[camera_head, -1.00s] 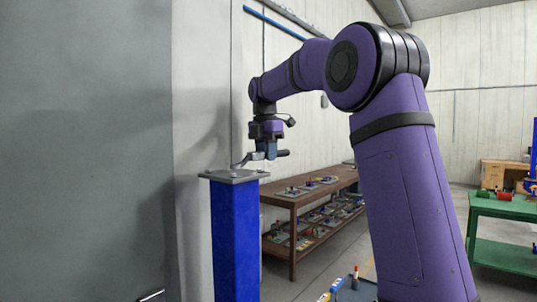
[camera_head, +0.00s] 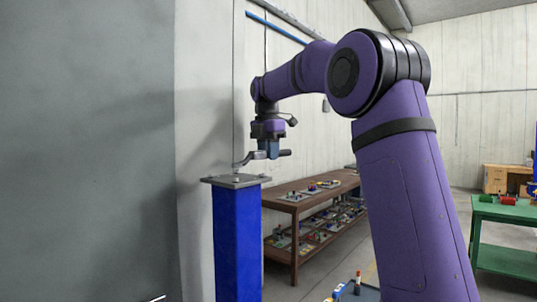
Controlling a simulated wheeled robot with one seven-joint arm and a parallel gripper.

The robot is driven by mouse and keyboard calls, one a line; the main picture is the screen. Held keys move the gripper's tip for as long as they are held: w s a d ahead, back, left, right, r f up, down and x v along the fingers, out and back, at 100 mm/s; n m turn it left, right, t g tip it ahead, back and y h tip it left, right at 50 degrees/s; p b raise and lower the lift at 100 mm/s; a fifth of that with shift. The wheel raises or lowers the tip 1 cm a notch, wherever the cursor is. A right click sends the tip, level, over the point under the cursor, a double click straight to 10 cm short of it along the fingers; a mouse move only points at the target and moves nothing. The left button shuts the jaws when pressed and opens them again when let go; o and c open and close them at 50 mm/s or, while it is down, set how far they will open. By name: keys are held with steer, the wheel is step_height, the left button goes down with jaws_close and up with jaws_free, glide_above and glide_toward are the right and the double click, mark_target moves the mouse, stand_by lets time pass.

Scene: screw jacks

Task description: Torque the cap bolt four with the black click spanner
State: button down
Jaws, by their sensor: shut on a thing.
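My gripper (camera_head: 272,152) hangs at the end of my purple arm, above the right edge of a blue column's cap plate. It is shut on the black click spanner (camera_head: 285,153), whose dark handle sticks out to the right. The spanner's grey head end (camera_head: 243,161) reaches left and down over the grey cap plate (camera_head: 236,181). The plate lies flat on top of the blue column (camera_head: 237,245). The bolts on the plate are too small to tell apart, and I cannot tell whether the spanner's head sits on one.
A brown two-level bench (camera_head: 292,205) with several small parts stands behind the column. A green table (camera_head: 505,210) with red things is at the far right. A grey wall panel (camera_head: 85,150) fills the left. A tray (camera_head: 360,291) shows at the bottom.

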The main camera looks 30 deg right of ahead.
steer(key=shift+w+d+r, duration=0.25)
steer(key=shift+d, duration=0.55)
steer(key=shift+w+d+r, duration=0.2)
steer(key=shift+d+r, duration=0.1)
steer(key=shift+d, duration=0.5)
steer(key=shift+w+d+r, duration=0.25)
steer(key=shift+d, duration=0.55)
